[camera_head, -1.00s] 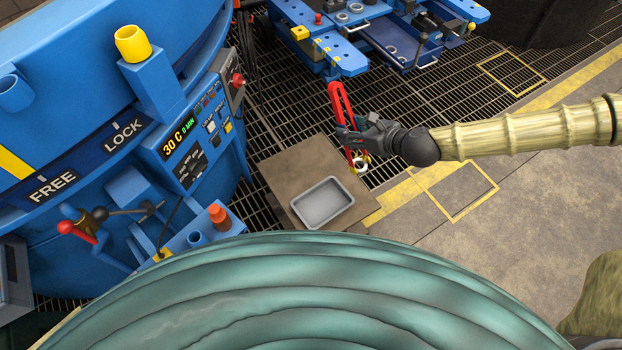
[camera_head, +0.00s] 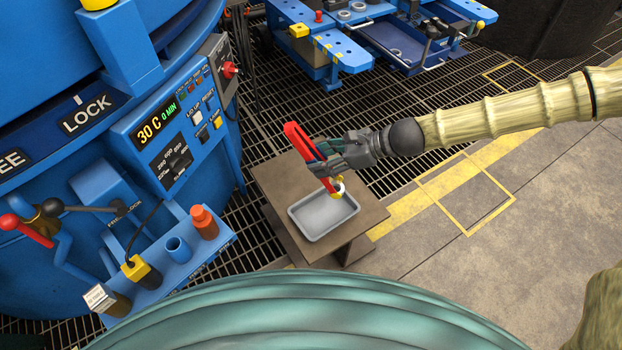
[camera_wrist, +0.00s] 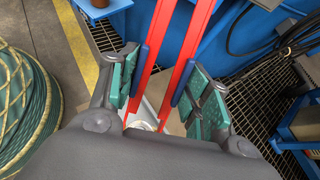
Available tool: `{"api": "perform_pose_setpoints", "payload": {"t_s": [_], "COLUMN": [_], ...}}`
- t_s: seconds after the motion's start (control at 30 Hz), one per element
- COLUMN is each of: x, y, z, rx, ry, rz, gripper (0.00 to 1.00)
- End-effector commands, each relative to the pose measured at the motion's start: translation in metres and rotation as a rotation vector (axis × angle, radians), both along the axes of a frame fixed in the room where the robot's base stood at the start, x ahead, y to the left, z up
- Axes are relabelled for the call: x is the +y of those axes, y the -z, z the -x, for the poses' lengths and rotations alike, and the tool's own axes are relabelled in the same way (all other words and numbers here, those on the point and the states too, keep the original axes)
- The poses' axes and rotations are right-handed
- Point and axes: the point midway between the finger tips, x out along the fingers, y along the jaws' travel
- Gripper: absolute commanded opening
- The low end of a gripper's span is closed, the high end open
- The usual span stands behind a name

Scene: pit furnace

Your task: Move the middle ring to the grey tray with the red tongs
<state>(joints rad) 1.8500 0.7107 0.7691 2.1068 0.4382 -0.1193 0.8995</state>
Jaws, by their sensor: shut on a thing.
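My gripper (camera_head: 326,158) is shut on the red tongs (camera_head: 301,141), which slant down through its fingers. In the wrist view both red arms of the tongs (camera_wrist: 183,50) run between the green-padded fingers. A pale metal ring (camera_head: 340,186) is at the tongs' yellow-tipped lower end, over the far right part of the grey tray (camera_head: 334,233). The ring seems to be above the tray floor; whether it touches the tray I cannot tell. The ring shows only partly in the wrist view (camera_wrist: 141,125), beneath the gripper. The tray looks otherwise empty.
The tray sits on a small brown table (camera_head: 275,183). A blue furnace with a control panel (camera_head: 170,135) stands at the left. A blue bench (camera_head: 345,58) with other rings (camera_head: 345,15) is at the back. Grating and concrete floor lie open at the right.

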Motion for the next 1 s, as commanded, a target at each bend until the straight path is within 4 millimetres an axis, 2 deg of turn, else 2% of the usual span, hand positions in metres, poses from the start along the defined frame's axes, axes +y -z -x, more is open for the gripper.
{"api": "perform_pose_setpoints", "payload": {"t_s": [0.03, 0.1, 0.37, 1.0], "x": [0.004, 0.009, 0.023, 0.028], "y": [0.011, 0.016, 0.029, 0.029], "z": [0.001, 0.004, 0.012, 0.016], "rx": [-0.004, -0.004, -0.002, 0.000], "ry": [-0.032, -0.076, -0.209, -0.267], "rz": [0.003, 0.003, 0.002, 0.000], "gripper": [0.05, 0.05, 0.05, 0.05]}}
